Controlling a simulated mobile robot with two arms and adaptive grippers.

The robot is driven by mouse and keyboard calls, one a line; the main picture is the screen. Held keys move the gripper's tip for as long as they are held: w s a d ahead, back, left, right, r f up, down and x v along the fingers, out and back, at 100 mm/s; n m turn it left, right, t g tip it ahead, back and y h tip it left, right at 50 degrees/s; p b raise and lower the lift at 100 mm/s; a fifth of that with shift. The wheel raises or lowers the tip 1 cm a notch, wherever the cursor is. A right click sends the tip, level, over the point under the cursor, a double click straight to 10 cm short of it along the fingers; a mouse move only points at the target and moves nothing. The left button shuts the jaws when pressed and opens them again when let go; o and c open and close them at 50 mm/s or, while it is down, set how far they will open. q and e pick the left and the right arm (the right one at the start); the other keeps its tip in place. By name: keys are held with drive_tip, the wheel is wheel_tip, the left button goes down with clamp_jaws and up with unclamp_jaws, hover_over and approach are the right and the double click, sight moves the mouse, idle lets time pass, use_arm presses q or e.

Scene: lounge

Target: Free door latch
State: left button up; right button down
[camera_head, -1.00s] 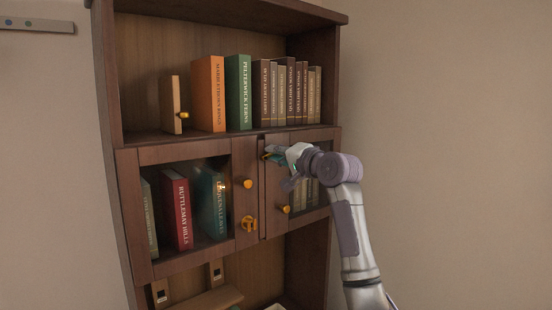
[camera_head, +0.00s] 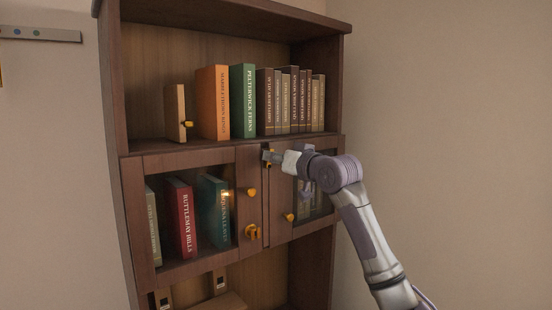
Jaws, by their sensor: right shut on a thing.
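A dark wooden cabinet has two glass doors: a left door (camera_head: 248,172) and a right door (camera_head: 281,182). My right gripper (camera_head: 269,157) is at the top of the seam between them, shut on a small brass-coloured door latch (camera_head: 268,151) that it largely hides. A yellow knob (camera_head: 251,192) is on the left door, with a yellow catch (camera_head: 252,231) below it. Another yellow knob (camera_head: 289,217) is on the right door. Both doors look closed. My left gripper is out of view.
An open shelf above holds an orange book (camera_head: 213,103), a green book (camera_head: 243,101), several brown books (camera_head: 292,101) and a wooden block with a yellow knob (camera_head: 175,112). A red book (camera_head: 181,218) stands behind the left glass. The wall on the right is clear.

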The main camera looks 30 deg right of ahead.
drive_tip(key=shift+a+n, duration=0.25)
drive_tip(key=shift+n, duration=1.05)
drive_tip(key=c, duration=1.2)
unclamp_jaws()
drive_tip(key=shift+o, duration=0.2)
drive_tip(key=shift+a, duration=0.1)
drive_tip(key=s, duration=1.2)
drive_tip(key=shift+d, duration=0.45)
